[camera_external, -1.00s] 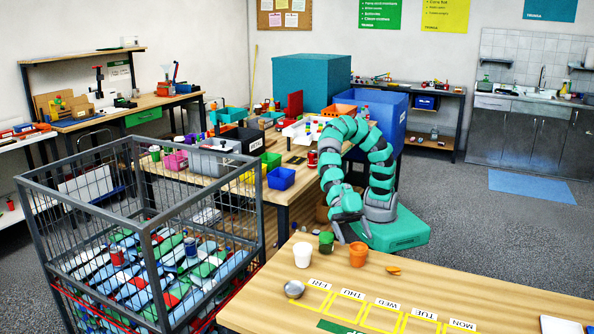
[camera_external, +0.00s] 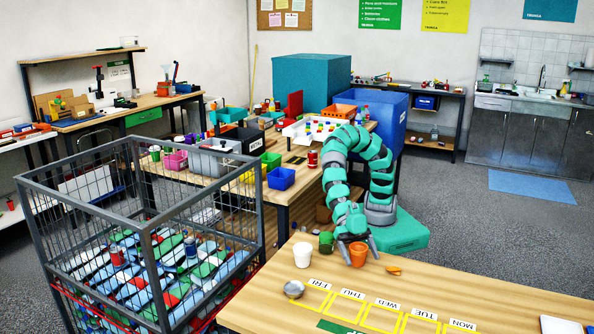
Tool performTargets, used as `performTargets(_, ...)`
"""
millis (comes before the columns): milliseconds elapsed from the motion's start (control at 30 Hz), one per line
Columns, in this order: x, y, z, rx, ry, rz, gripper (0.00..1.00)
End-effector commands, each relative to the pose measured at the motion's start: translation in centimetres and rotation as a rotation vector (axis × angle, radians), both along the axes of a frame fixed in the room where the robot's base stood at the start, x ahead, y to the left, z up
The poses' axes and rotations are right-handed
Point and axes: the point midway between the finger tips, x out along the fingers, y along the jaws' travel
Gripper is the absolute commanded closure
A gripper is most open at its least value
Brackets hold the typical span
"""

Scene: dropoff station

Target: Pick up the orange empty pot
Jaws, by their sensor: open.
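The orange pot (camera_external: 358,256) stands upright near the far edge of the front wooden table (camera_external: 290,318). My gripper (camera_external: 358,246) is open and points down at the pot, with its fingers spread at the pot's rim. One finger is on the pot's right side and the other near its left side. I cannot tell whether the fingers touch it. The inside of the pot is hidden by my gripper.
A green cup (camera_external: 326,242) lies close to the left of the pot, and a white cup (camera_external: 303,255) stands further left. A metal bowl (camera_external: 293,289) is in front of them. A small orange piece (camera_external: 393,271) lies to the right. Yellow day-labelled squares (camera_external: 382,315) mark the table.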

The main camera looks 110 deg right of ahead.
Motion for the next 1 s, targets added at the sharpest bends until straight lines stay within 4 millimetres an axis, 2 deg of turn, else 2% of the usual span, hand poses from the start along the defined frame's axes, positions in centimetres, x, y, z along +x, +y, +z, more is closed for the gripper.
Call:
performTargets(33,0.0,0.0,0.0,0.0,0.0,0.0,0.2)
performTargets(200,0.0,0.0,0.0,0.0,0.0,0.0,0.67)
performTargets(233,0.0,0.0,0.0,0.0,0.0,0.0,0.69)
performTargets(667,0.0,0.0,0.6,0.001,0.0,0.0,0.7)
performTargets(1000,0.0,0.0,3.8,0.0,-0.002,0.0,0.7)
